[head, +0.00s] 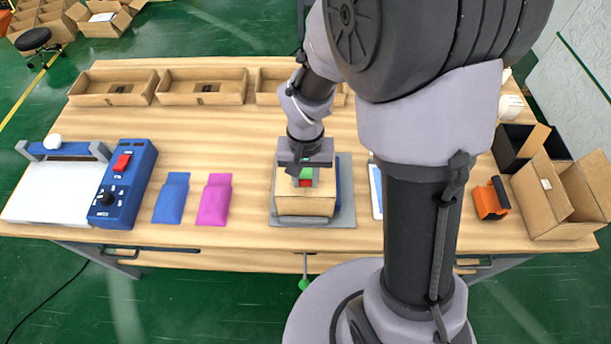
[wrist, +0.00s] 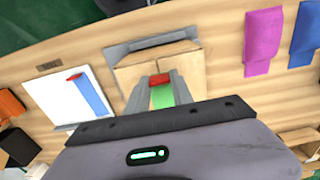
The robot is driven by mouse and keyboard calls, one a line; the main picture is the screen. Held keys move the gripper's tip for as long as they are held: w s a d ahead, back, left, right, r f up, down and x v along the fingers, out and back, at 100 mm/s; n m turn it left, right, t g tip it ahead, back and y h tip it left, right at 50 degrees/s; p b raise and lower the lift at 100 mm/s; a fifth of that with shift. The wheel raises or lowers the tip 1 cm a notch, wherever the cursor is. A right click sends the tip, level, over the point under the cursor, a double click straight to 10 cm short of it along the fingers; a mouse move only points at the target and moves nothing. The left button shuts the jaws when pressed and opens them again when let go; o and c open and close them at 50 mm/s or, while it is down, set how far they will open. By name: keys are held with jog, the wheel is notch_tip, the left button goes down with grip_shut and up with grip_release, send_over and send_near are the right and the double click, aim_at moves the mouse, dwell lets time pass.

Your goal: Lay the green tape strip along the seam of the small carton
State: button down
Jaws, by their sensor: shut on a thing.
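The small carton (head: 303,207) is a tan box on a grey mat (head: 341,217) near the table's front edge. In the wrist view, the carton (wrist: 182,57) shows a seam between two top flaps. My gripper (head: 305,180) is over the carton's top, and its fingers (wrist: 160,82) point at the seam. It is shut on the green tape strip (wrist: 162,96), which has a red end (wrist: 159,79) at the fingertips. The green strip also shows in the head view (head: 306,173). I cannot tell whether the strip touches the carton.
A white board (wrist: 57,103) bearing a blue strip with a red end (wrist: 90,95) lies beside the mat. Blue (head: 171,198) and magenta (head: 215,200) pouches lie left. An orange-black tool (head: 491,199) and open boxes (head: 555,195) stand right. Trays (head: 201,87) line the back.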

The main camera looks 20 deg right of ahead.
jog(key=shift+f, duration=0.35)
jog(key=c, duration=1)
grip_release()
jog(key=shift+c, duration=0.2)
notch_tip(320, 180, up, 6)
jog(key=p, duration=0.4)
jog(key=shift+r, duration=0.1)
